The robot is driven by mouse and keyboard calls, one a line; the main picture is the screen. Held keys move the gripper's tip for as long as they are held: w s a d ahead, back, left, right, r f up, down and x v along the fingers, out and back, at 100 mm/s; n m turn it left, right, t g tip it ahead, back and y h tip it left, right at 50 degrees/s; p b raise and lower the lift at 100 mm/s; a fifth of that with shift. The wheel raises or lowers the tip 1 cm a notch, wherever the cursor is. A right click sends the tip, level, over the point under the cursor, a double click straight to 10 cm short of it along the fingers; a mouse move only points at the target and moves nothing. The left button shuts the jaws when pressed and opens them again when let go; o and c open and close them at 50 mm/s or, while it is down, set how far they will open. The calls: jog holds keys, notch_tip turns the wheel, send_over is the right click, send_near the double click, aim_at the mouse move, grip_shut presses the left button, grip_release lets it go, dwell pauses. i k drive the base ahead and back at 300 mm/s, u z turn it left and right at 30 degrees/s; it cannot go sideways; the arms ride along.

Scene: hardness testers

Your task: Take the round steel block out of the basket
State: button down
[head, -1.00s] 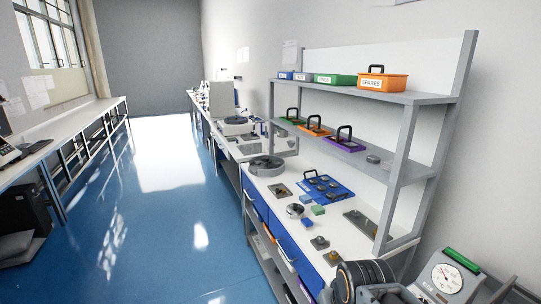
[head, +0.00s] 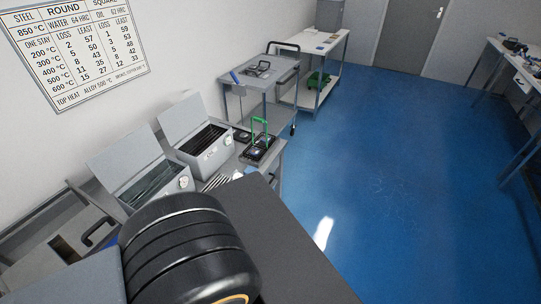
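A small dark basket (head: 259,155) with an upright green handle stands on the grey bench, at the end beside the two grey box-shaped units. Small dark and pale shapes lie in it, too small to tell whether one is a round steel block. My gripper is not in view. Only a thick black ribbed part of my own arm shows at the bottom.
Two grey units with open lids (head: 206,146) stand on the bench along the wall. Beyond are a grey cart (head: 268,92) and a white-topped table (head: 318,42) with a green container (head: 318,79) below. The blue floor (head: 390,170) to the right is clear.

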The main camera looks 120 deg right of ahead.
aim_at(255, 152)
jog(key=z, duration=5.25)
jog(key=i, duration=1.6)
jog(key=u, duration=2.45)
